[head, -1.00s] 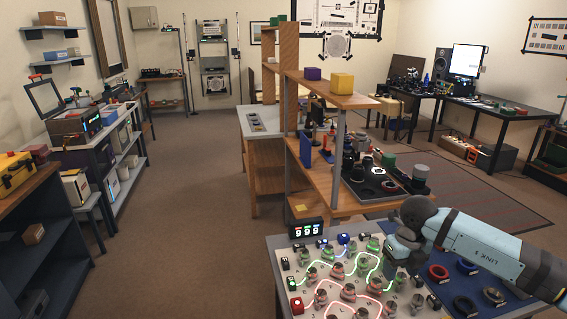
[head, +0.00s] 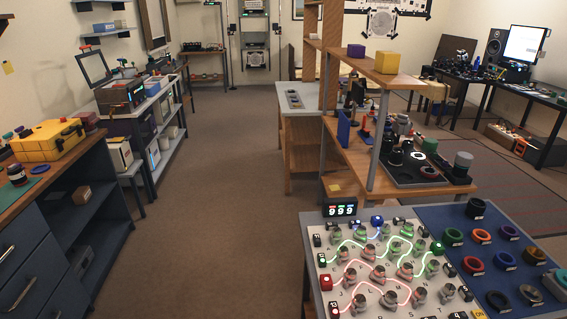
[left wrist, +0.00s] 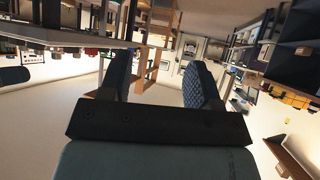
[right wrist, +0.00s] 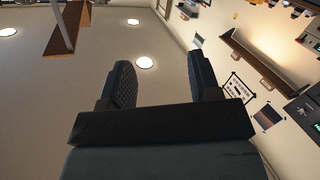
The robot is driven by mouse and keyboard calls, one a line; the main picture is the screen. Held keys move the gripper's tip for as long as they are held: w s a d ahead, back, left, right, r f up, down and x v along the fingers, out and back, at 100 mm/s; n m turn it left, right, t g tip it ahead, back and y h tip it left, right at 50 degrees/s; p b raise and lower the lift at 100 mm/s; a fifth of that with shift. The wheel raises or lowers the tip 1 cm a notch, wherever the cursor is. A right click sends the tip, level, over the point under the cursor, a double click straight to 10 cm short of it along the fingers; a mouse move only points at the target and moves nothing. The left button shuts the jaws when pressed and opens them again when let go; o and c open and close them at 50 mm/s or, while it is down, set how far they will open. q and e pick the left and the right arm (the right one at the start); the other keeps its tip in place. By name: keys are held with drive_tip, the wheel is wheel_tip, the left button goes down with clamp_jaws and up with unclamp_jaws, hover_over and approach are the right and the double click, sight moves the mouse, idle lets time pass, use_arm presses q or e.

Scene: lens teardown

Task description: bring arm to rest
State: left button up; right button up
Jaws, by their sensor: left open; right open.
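My left gripper (left wrist: 160,85) shows in the left wrist view with its two dark textured fingers apart and nothing between them. My right gripper (right wrist: 158,85) shows in the right wrist view, also with fingers apart and empty. Neither gripper nor arm is in the head view now. Both grippers are clear of any object, with open room around their fingers. The left wrist view looks out over the room upside down. The right wrist view shows mostly a pale surface with round lights.
A white board (head: 345,268) with glowing green and red lines and several knobs stands at lower right, beside a blue mat (head: 460,262) with several rings. A wooden shelf unit (head: 400,165) stands behind. A yellow case (head: 48,140) sits on the left bench. The carpeted floor (head: 215,190) between is clear.

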drive_tip(key=s+d+f+m+g+h, duration=0.3)
drive_tip(key=s+f+m+g, duration=0.25)
drive_tip(key=s+f, duration=0.5)
wheel_tip(320, 180, up, 12)
drive_tip(key=p, duration=1.2)
drive_tip(key=shift+s+d+t, duration=0.2)
drive_tip(key=shift+s+t, duration=0.1)
drive_tip(key=shift+t, duration=0.05)
drive_tip(key=shift+r, duration=0.1)
